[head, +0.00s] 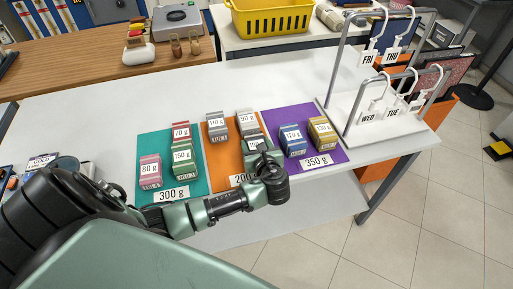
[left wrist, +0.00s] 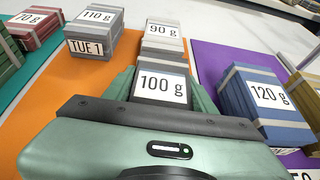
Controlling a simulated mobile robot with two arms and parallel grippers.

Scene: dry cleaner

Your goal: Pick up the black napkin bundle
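The black napkin bundle, with a dark grey top and a 100 g label (left wrist: 161,88), is between the two green fingers of my left gripper (left wrist: 161,97) in the left wrist view. The fingers lie close along both its sides with no clear gap; whether they press on it is not clear. In the head view my left gripper (head: 264,163) is over the front of the orange mat (head: 219,155) and hides most of this bundle. A light grey 90 g bundle (left wrist: 162,34) stands just behind it. My right gripper is out of view.
On the orange mat is a grey 110 g bundle (head: 217,123). The teal mat (head: 154,142) holds pink, red and green bundles. The purple mat (head: 309,149) holds a blue 120 g bundle (head: 291,141) and a yellowish bundle (head: 322,133). A hanger rack (head: 361,143) stands at the right.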

